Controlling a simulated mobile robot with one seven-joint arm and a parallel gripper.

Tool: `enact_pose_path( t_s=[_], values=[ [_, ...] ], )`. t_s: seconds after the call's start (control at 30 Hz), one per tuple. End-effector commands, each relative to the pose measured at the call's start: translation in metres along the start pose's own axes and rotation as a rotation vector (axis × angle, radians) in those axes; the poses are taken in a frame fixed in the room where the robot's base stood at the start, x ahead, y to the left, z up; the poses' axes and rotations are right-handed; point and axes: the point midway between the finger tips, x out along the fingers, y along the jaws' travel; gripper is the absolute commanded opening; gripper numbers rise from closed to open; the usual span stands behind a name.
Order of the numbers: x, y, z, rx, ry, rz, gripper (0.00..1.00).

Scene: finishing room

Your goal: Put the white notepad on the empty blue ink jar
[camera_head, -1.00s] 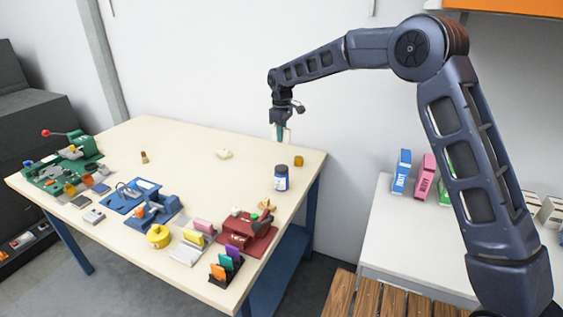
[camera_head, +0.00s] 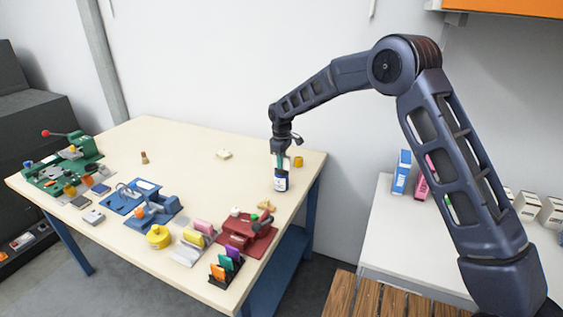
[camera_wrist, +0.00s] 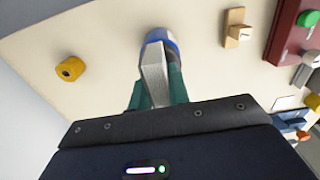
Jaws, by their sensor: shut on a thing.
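My gripper (camera_head: 281,160) points down over the right part of the table, its teal fingers shut on the white notepad (camera_wrist: 154,74). The notepad stands on edge between the fingers in the wrist view; only a sliver shows in the head view. The blue ink jar (camera_head: 281,182), dark blue with a white label band, stands upright on the table right below the gripper. Its blue edge (camera_wrist: 160,35) shows in the wrist view just past the notepad, which hides part of it. I cannot tell whether notepad and jar touch.
A small amber jar (camera_head: 298,162) stands close by on the right. A tan wooden block (camera_head: 266,205) and a red fixture (camera_head: 246,234) are in front. A cream block (camera_head: 224,154) lies farther left. The table's back middle is mostly clear.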

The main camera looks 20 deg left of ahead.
Motion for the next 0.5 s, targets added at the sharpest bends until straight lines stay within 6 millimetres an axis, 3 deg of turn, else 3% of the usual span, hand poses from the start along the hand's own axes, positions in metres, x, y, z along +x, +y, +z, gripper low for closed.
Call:
enact_pose_path(
  t_s=[0.3, 0.33, 0.4, 0.5],
  values=[
    [0.0027, 0.0001, 0.0001, 0.0, 0.0, -0.001, 0.0],
    [0.0023, 0.0001, 0.0, 0.0, 0.0, 0.0, 0.24],
    [0.0021, 0.0001, 0.0, 0.0, 0.0, 0.0, 0.37],
    [0.0021, 0.0002, 0.0, 0.0, 0.0, 0.0, 0.4]
  ],
)
